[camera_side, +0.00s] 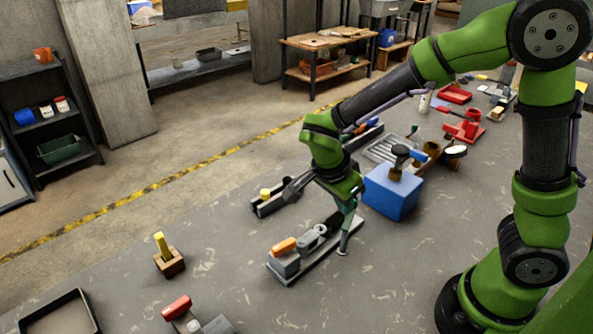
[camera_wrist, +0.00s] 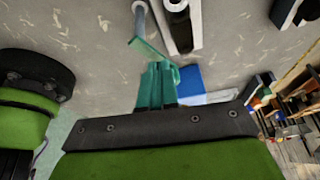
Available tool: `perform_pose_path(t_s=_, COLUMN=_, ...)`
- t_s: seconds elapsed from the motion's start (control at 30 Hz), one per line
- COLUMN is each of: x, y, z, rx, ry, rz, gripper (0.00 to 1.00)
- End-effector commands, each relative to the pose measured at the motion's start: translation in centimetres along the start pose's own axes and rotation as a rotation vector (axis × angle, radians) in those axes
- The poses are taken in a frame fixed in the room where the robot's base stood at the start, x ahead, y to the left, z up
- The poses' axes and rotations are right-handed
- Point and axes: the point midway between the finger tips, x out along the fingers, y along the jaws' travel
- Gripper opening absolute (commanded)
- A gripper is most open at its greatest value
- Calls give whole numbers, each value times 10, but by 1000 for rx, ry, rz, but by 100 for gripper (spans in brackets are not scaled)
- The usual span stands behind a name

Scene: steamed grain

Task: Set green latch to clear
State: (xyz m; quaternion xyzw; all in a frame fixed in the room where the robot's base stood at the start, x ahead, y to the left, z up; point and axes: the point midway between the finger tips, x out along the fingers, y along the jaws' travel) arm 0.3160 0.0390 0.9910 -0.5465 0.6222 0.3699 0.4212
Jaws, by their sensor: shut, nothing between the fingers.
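My gripper (camera_side: 346,212) points down over the right end of a grey base plate (camera_side: 310,256), its teal fingers shut and empty. In the wrist view the fingers (camera_wrist: 160,68) are together at the centre. Just beyond them is a teal bar (camera_wrist: 146,46) with a grey rounded end, which looks like the green latch. In the side view this bar (camera_side: 345,238) slants down below the fingers to a pale tip beside the plate. I cannot tell whether the fingers touch it, and its setting is unreadable. The plate carries an orange-topped grey block (camera_side: 284,247) and a grey ring (camera_side: 320,229).
A blue box (camera_side: 392,191) with a dark knob stands right of my gripper. A dark fixture with a yellow knob (camera_side: 265,194) lies behind. A wooden block with a yellow peg (camera_side: 168,258), a red-handled piece (camera_side: 177,306) and an empty dark tray (camera_side: 58,317) lie left, with bare table between.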

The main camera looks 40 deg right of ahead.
Motion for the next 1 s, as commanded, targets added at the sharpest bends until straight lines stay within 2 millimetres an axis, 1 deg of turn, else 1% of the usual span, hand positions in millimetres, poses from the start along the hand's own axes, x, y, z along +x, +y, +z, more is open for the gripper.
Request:
perform_pose_path(t_s=0.33, x=-1, y=1, z=2, rx=0, ry=0, rz=0, gripper=0)
perform_pose_path(t_s=0.43, x=-2, y=2, z=6, rx=-1, ry=0, rz=0, gripper=0)
perform_pose_path(t_s=0.57, x=-8, y=3, z=21, rx=-4, ry=0, rz=-1, gripper=0)
perform_pose_path(t_s=0.67, x=-16, y=5, z=41, rx=-6, ry=0, rz=-2, gripper=0)
perform_pose_path(t_s=0.8, x=-51, y=5, z=40, rx=1, ry=-4, rz=-6, gripper=0)
perform_pose_path(t_s=1.0, x=-92, y=7, z=39, rx=0, ry=-3, rz=-4, gripper=0)
